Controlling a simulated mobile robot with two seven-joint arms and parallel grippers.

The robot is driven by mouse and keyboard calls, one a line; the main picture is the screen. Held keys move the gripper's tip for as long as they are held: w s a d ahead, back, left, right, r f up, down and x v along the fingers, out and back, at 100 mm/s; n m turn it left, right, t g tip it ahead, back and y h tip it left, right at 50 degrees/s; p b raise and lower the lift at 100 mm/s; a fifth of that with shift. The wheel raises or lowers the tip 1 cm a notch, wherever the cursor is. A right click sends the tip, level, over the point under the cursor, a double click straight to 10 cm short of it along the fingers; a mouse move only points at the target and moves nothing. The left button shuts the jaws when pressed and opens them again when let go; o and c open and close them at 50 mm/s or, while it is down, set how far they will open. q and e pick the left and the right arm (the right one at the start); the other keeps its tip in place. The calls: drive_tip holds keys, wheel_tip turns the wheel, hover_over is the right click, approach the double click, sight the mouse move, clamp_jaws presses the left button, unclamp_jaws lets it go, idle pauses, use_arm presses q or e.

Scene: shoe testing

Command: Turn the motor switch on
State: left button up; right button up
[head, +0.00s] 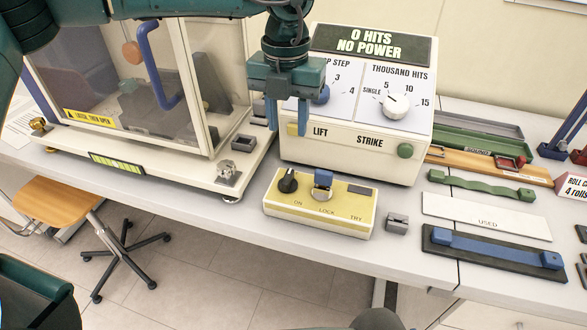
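A yellow switch box (343,222) sits at the table's front edge, printed ON, LOCK and TRY. On it are a black rotary knob (289,181) above ON, a blue-topped metal part (323,183) above LOCK and a dark rectangular piece (362,190) near TRY. No label reading "motor" is legible. My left gripper (288,130) points down with its blue fingers apart and nothing between them. It is above and behind the black knob, in front of the control box's left side, and hides part of that box. My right gripper is not in view.
The control box (345,163) reads "0 HITS NO POWER", with a white knob (396,105) and green STRIKE button (405,150). A glazed cabinet (205,130) stands left. A small grey block (397,223) lies right of the switch box. Straps and a USED plate (486,215) lie farther right.

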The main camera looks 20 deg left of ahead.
sight(288, 176)
use_arm(q)
wheel_tip(288, 176, down, 13)
drive_tip(key=shift+a+r+p, duration=0.1)
drive_tip(key=shift+p, duration=1.1)
clamp_jaws()
